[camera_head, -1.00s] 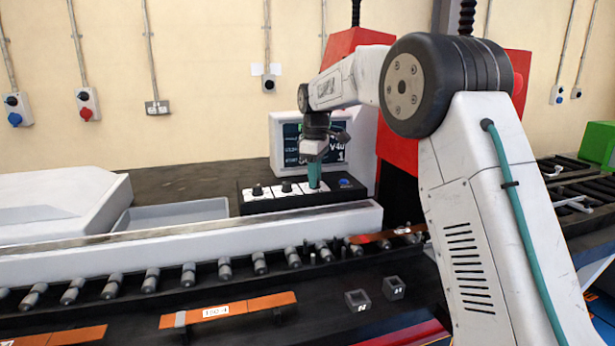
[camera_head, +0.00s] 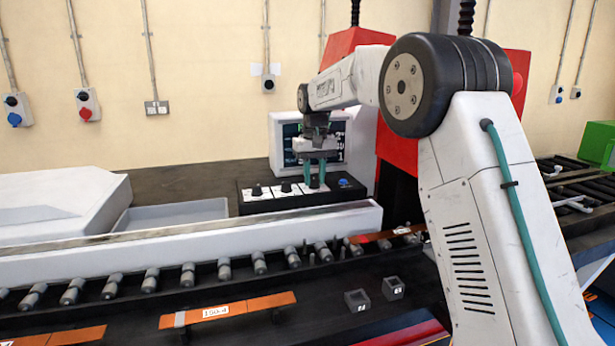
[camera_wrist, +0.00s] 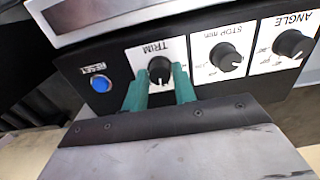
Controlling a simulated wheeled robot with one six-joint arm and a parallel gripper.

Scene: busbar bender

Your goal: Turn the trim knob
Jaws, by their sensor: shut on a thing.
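The trim knob (camera_wrist: 159,70) is a black knob with a white pointer line on a white plate marked TRIM. In the wrist view my gripper (camera_wrist: 160,88) has its two green fingers on either side of this knob, shut on it. In the head view my gripper (camera_head: 315,180) points straight down at the right end of the black control panel (camera_head: 275,205), and its fingers mostly hide the trim knob.
The STOP mm knob (camera_wrist: 226,57) and the ANGLE knob (camera_wrist: 294,44) sit beside the trim knob. A blue RESET button (camera_wrist: 101,83) is on its other side. A screen (camera_head: 292,145) stands right behind the panel. A grey tray (camera_head: 172,215) lies to the left.

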